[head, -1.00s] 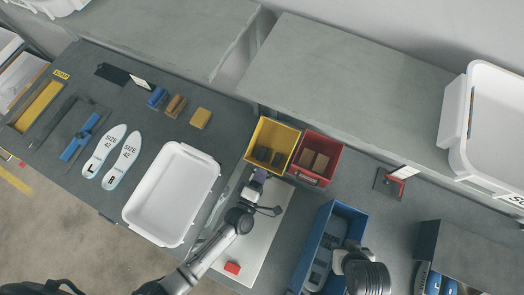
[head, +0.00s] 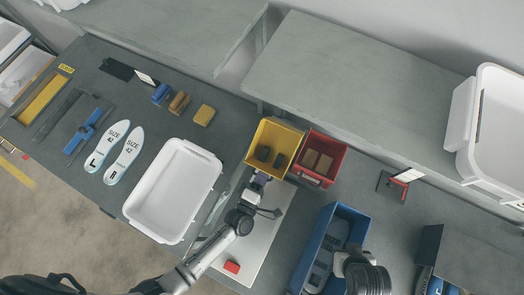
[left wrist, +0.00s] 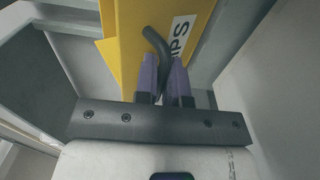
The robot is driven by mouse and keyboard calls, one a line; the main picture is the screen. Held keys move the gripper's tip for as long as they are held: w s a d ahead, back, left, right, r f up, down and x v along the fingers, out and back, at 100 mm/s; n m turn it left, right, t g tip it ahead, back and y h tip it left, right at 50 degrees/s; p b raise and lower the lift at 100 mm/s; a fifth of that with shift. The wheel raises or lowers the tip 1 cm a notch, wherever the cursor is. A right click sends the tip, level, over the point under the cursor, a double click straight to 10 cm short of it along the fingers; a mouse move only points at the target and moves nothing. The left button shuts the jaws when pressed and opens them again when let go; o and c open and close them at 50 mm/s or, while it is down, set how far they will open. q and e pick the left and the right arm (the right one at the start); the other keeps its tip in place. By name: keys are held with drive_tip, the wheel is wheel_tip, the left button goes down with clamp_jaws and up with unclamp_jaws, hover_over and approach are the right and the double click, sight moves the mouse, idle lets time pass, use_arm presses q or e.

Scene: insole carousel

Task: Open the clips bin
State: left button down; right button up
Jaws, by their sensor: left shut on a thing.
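The clips bin is the yellow bin (head: 289,127) at the back of the bench, open at the top with dark pieces inside. In the left wrist view its yellow front (left wrist: 128,45) shows part of a white label ending in "PS" (left wrist: 180,38) and a dark curved handle (left wrist: 156,42). My left gripper (head: 262,178) is at the bin's front side. Its purple fingers (left wrist: 164,75) are shut on the handle. My right arm is at the lower right, over the blue bin's front end; its fingers cannot be made out.
A red bin (head: 336,148) with brown blocks stands just right of the yellow one. A white tray (head: 207,160), insoles (head: 124,155) and small blocks lie left. A grey shelf (head: 345,85) overhangs behind.

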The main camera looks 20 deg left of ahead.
use_arm(q)
drive_tip(key=c, duration=1.5)
unclamp_jaws()
drive_tip(key=shift+w, duration=0.1)
drive_tip(key=b+v, duration=0.1)
drive_tip(key=v, duration=1.3)
drive_tip(key=shift+b, duration=0.35)
drive_tip(key=shift+w+r, duration=0.1)
drive_tip(key=shift+r, duration=0.2)
wheel_tip(320, 180, up, 11)
drive_tip(key=w+m+g+h+p, duration=0.3)
drive_tip(key=m+g+p, duration=0.3)
drive_tip(key=m+p, duration=0.4)
drive_tip(key=s+a+r+m+g+y+p, duration=0.2)
drive_tip(key=a+r+p, duration=0.1)
drive_tip(key=a+r, duration=0.1)
drive_tip(key=s+a+r+m+g+y+p, duration=0.2)
drive_tip(key=a+r+m+g+p, duration=0.1)
drive_tip(key=a+r, duration=0.1)
drive_tip(key=s+a+r+m+g+y+p, duration=0.2)
drive_tip(key=a+r+g, duration=0.1)
drive_tip(key=r, duration=0.3)
drive_tip(key=shift+s+a+r+m+y+p, duration=0.1)
drive_tip(key=shift+s+a+m+y+p, duration=0.1)
drive_tip(key=shift+a, duration=0.25)
drive_tip(key=shift+s+a+r+m+y+p, duration=0.1)
drive_tip(key=shift+a+r+p, duration=0.1)
drive_tip(key=shift+a, duration=0.2)
